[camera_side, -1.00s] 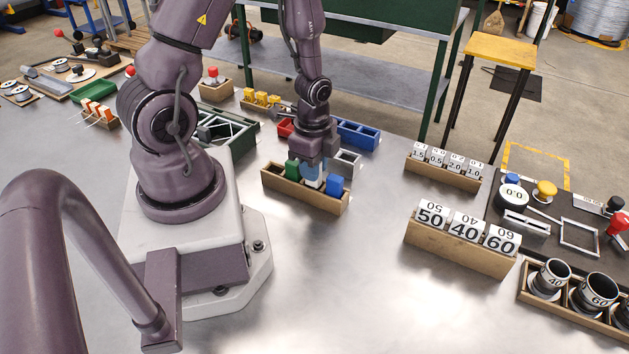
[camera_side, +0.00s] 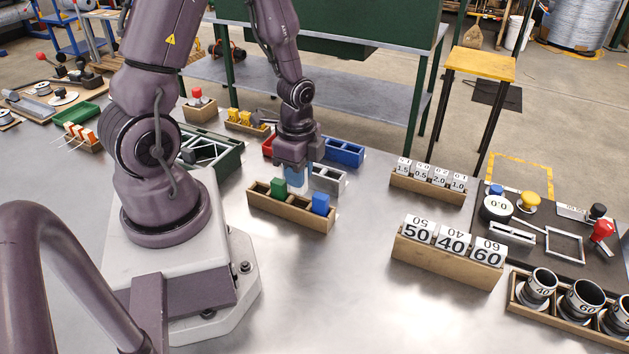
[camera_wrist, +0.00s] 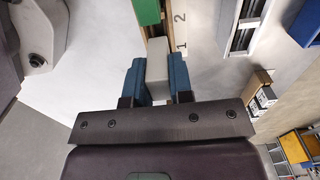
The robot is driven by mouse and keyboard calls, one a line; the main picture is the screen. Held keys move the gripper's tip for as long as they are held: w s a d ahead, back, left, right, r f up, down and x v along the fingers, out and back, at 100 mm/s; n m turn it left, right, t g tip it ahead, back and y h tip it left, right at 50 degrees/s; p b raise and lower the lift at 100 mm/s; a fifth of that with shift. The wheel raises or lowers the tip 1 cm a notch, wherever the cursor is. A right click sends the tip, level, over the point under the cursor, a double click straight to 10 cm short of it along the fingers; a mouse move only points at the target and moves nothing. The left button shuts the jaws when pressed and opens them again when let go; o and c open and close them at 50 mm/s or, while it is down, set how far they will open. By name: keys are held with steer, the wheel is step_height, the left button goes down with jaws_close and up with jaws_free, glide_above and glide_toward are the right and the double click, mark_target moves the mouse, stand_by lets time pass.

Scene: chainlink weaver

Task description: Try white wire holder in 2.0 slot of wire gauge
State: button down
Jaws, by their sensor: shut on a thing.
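My gripper (camera_side: 296,184) is shut on the white wire holder (camera_wrist: 157,62), a pale block between its blue fingers in the wrist view. In the side view it is above the wooden rack (camera_side: 262,203), between a green block (camera_side: 278,187) and a blue block (camera_side: 320,203). The holder's lower end is partly hidden there, so its clearance is hard to judge. Small white blocks marked 1.5, 0.5, 2.0 and 1.0 (camera_side: 438,178) stand in a wooden rack at right. I cannot tell which object is the wire gauge.
White blocks marked 50, 40 and 60 (camera_side: 452,240) stand in a wooden holder at right. A dark mat (camera_side: 560,250) with tools lies beyond. Red, blue and grey bins (camera_side: 345,152) stand behind my gripper. The metal table (camera_side: 330,290) is clear in front.

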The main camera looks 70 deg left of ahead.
steer(key=w+a+r, duration=0.4)
steer(key=w+a, duration=0.2)
steer(key=w, duration=0.4)
steer(key=shift+s+d+f, duration=0.1)
steer(key=shift+s+f, duration=0.05)
steer(key=shift+f, duration=1.7)
steer(key=shift+s+f, duration=0.15)
steer(key=shift+f, duration=1.65)
steer(key=c, duration=0.9)
jaws_free()
step_height(320, 180, up, 13)
